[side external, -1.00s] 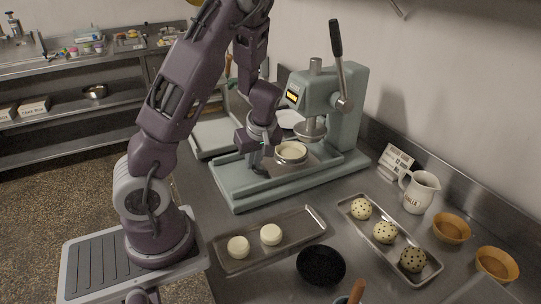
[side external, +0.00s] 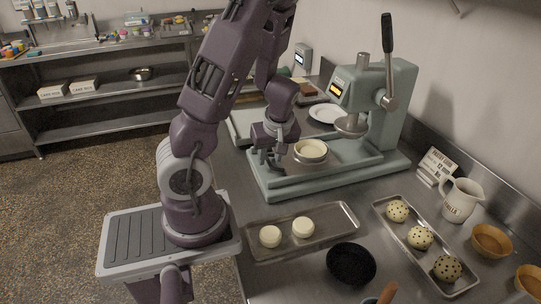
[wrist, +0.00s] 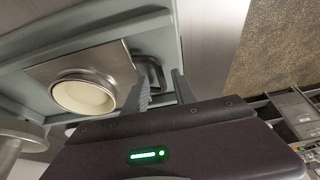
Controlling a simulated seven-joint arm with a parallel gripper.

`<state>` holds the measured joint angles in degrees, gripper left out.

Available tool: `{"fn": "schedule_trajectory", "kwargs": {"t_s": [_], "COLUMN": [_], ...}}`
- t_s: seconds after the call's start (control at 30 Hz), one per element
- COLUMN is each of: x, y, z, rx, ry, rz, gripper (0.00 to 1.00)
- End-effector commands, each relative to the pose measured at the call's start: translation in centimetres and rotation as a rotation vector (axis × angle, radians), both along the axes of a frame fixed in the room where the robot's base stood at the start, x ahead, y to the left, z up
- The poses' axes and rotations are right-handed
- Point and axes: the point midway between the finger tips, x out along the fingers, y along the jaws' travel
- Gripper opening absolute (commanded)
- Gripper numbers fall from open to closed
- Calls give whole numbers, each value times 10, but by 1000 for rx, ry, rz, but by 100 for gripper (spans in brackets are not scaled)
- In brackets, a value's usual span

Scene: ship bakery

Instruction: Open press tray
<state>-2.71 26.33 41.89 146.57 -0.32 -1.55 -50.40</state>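The grey-green press (side external: 385,105) stands on the counter with its lever up. Its metal tray (side external: 291,160) carries a round cup of pale dough (side external: 311,150), which sits out to the left of the press head (side external: 350,126). In the wrist view the metal tray (wrist: 118,62) and the dough cup (wrist: 85,95) also show. The grey tray handle (wrist: 153,76) lies between the fingers of my gripper (wrist: 162,90), which appear shut on it. In the side view my gripper (side external: 270,160) is low at the tray's left end; its fingertips are partly hidden.
A metal pan (side external: 335,225) with two pale dough rounds lies in front of the press. A black bowl (side external: 351,264), a tray (side external: 395,228) of speckled balls and a jug (side external: 460,200) stand to the right. A white plate (side external: 327,114) is behind.

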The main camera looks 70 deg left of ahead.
Motion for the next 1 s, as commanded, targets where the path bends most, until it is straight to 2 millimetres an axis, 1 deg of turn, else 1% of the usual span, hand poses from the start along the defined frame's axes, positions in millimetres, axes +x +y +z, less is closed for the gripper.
{"fn": "schedule_trajectory", "kwargs": {"t_s": [0.17, 0.27, 0.5, 0.63, 0.8, 1.0], "x": [1, 2, 2, 1, 0, 0], "y": [-2, -6, -21, -25, -27, -27], "z": [5, 16, 48, 59, 65, 65], "rx": [3, 4, 1, 1, 0, 0], "ry": [0, -2, -5, -3, -1, 0], "rz": [-2, -6, -7, -5, -1, 0], "gripper": [32, 32, 32, 32, 32, 32]}}
